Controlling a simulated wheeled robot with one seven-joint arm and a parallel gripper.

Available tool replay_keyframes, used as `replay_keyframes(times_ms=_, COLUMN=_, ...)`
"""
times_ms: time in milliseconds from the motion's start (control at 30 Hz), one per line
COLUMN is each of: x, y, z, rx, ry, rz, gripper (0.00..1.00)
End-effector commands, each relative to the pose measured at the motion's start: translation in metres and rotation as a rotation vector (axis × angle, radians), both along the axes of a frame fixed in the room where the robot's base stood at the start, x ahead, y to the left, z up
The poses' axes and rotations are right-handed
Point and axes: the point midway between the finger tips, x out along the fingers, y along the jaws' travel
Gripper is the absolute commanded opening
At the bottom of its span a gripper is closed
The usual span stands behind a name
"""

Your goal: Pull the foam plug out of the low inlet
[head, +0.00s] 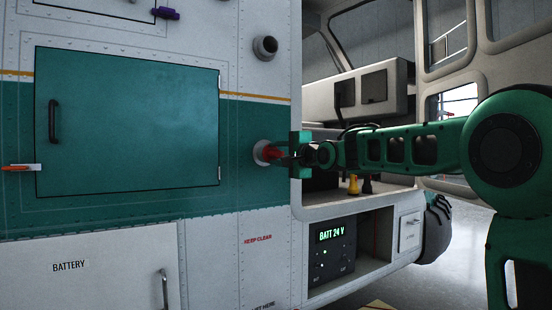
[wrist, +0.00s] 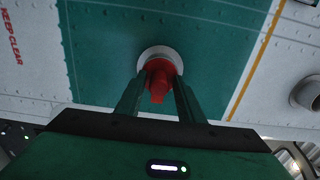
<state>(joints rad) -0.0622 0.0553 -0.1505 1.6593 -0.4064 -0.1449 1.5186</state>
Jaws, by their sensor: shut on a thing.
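The red foam plug (head: 273,153) sits in the low inlet (head: 260,152), a round pale-rimmed port on the green band of the helicopter's side. In the wrist view the red plug (wrist: 158,82) fills the middle of the pale inlet ring (wrist: 153,53). My gripper (head: 284,154) reaches in from the right in the head view. Its two fingers stand on either side of the plug in the wrist view (wrist: 159,88) and are shut on it. The inside of the inlet is hidden behind the plug.
An open upper inlet (head: 265,47) is above, also at the right in the wrist view (wrist: 308,93). A green hatch (head: 128,122) with a black handle is at left. The open cabin doorway and BATT 24 V unit (head: 332,248) are right and below.

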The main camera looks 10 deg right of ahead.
Motion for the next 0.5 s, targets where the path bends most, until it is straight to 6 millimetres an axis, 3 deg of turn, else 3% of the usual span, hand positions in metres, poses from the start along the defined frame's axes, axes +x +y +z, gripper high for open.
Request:
replay_keyframes(times_ms=267, x=-0.004, y=0.0, z=0.003, rx=0.002, ry=-0.008, rz=0.002, gripper=0.21)
replay_keyframes(times_ms=333, x=-0.007, y=-0.001, z=0.003, rx=0.002, ry=-0.008, rz=0.002, gripper=0.04)
replay_keyframes(times_ms=500, x=-0.013, y=-0.004, z=0.002, rx=0.001, ry=-0.005, rz=0.001, gripper=0.0)
